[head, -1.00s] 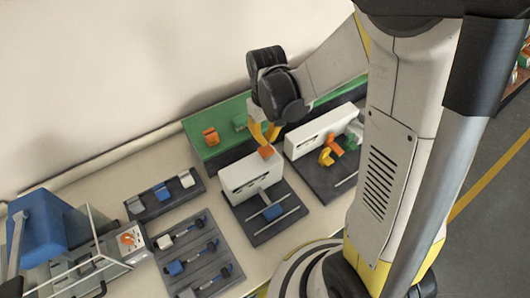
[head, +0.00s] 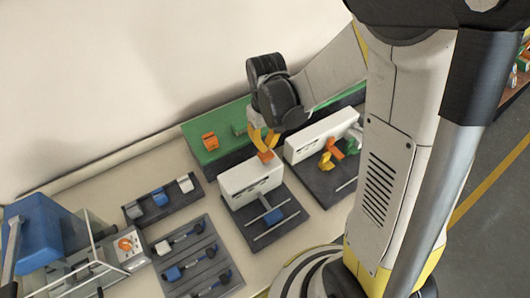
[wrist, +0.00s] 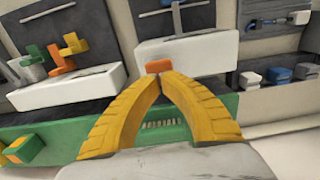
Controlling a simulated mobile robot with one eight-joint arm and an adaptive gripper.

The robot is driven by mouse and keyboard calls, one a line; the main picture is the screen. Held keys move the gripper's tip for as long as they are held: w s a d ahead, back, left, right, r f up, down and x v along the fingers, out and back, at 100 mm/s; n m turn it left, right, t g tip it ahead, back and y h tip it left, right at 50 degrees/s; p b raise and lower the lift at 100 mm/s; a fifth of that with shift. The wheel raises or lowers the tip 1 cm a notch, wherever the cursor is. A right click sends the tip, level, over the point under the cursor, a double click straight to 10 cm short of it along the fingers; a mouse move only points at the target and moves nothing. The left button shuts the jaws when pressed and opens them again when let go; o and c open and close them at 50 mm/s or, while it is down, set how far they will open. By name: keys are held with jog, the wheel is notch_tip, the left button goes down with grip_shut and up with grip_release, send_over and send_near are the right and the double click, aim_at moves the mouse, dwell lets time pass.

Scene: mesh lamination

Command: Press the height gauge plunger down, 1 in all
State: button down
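A white housing (head: 240,184) on a dark base plate stands near the middle of the bench, with a small orange block (head: 266,156) on its top edge that looks like the plunger. My gripper (head: 265,150) has curved yellow fingers and is right above the orange block. In the wrist view the fingertips (wrist: 159,77) come together and the gripper looks shut with nothing between them. The orange block (wrist: 158,66) shows just beyond the tips. I cannot tell whether they touch it. The white housing (wrist: 210,52) is partly hidden behind the fingers.
A second white fixture (head: 305,142) with orange, yellow and green parts stands close to the right. A green-topped block (head: 195,135) lies behind. Left are dark trays with blue and white pieces (head: 160,196) and a blue machine (head: 45,230). Bare bench (head: 110,175) shows at back left.

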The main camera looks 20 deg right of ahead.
aim_at(266, 154)
dwell(0.5)
jog(key=shift+f+b, duration=1.5)
jog(key=shift+f+b, duration=1.55)
jog(key=shift+f, duration=0.15)
jog(key=shift+r, duration=0.1)
notch_tip(266, 154, up, 8)
jog(key=p, duration=0.6)
